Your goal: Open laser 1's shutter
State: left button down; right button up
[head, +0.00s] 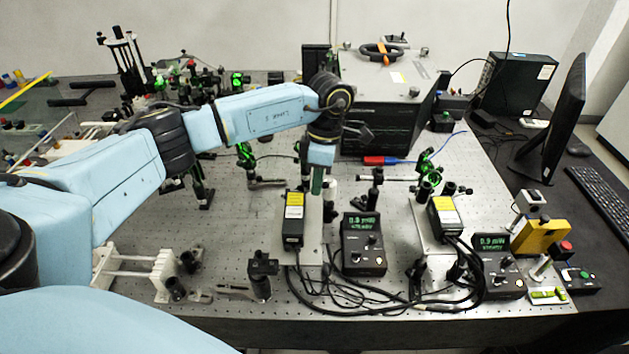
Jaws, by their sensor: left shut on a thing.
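A black laser box with a yellow label (294,219) stands on a pale plate in the middle of the bench. A similar laser box (444,217) stands to its right; no readable number tells which is laser 1. My left gripper (317,186) points down just behind and right of the nearer-left box, at the plate's far end. It is shut on a small part there, apparently the shutter; the fingers largely hide it. My right gripper is out of view.
A second meter (492,265) appears to read 0.9 mW. Loose black cables (385,304) run along the front. Optics posts crowd around the lasers. A monitor (560,115) and keyboard (601,200) are at right. A large black case (381,126) stands behind my gripper.

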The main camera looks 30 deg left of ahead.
pick_arm(q)
jog(key=shift+d, duration=0.25)
jog(key=c, duration=1.5)
grip_release()
jog(key=shift+w+d+f, duration=0.1)
jog(key=shift+w, duration=0.05)
jog(key=shift+c, duration=0.2)
notch_tip(320, 180, up, 13)
jog(key=w+b, duration=0.1)
jog(key=w, duration=0.1)
jog(key=shift+w+b, duration=0.25)
jog(key=shift+b, duration=0.05)
